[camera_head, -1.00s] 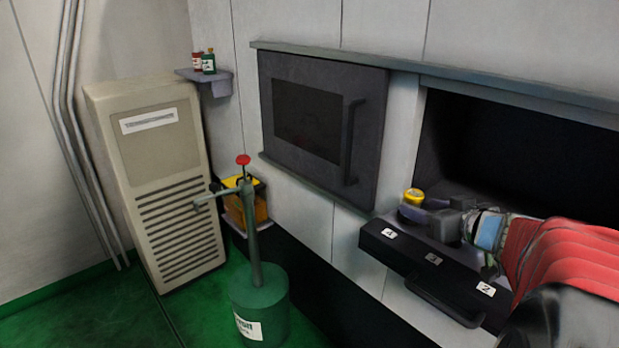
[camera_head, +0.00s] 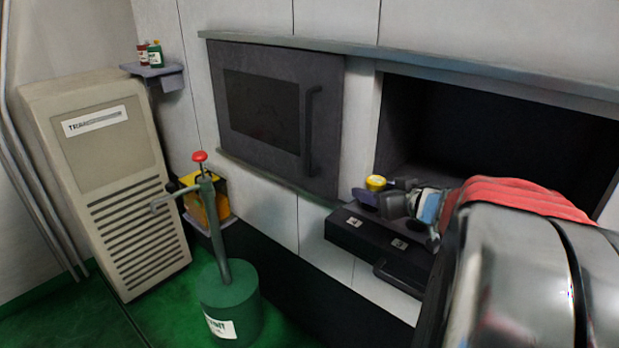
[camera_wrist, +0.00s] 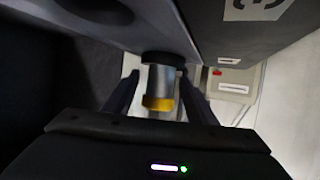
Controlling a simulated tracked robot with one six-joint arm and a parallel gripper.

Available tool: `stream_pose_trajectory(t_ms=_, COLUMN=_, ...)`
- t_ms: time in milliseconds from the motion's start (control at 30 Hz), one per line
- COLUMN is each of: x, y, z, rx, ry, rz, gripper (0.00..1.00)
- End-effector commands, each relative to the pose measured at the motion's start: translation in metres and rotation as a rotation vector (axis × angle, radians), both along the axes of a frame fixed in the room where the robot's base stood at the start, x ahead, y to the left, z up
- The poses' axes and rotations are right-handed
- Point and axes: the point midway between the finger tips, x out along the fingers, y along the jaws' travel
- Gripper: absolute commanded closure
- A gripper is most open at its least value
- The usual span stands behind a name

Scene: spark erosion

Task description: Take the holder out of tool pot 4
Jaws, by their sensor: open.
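The holder (camera_head: 375,183), with a yellow top, stands at the far left end of the black tool rack (camera_head: 345,238), by the label 4 (camera_head: 355,222). In the wrist view the holder (camera_wrist: 158,82) shows a silver body and a yellow band, with a dark collar at its far end. My gripper (camera_head: 376,198) is at the holder. In the wrist view its two dark fingers (camera_wrist: 159,92) are open, one on each side of the holder, with a visible gap to each. The pot itself is mostly hidden by my gripper.
The label 3 (camera_head: 399,244) and a dark handle (camera_head: 397,277) are on the rack's front. A dark recess (camera_head: 480,140) opens behind the rack. A green hand pump (camera_head: 229,300) and a beige cabinet (camera_head: 105,185) stand at left on the green floor.

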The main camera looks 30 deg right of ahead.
Motion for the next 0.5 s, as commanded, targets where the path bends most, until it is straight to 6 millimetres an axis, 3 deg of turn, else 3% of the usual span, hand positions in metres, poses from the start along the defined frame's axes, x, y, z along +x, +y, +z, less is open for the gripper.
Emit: stream_pose_trajectory(t_ms=500, x=-0.0005, y=-0.0008, z=0.0004, rx=0.0, ry=-0.001, rz=-0.002, gripper=0.82)
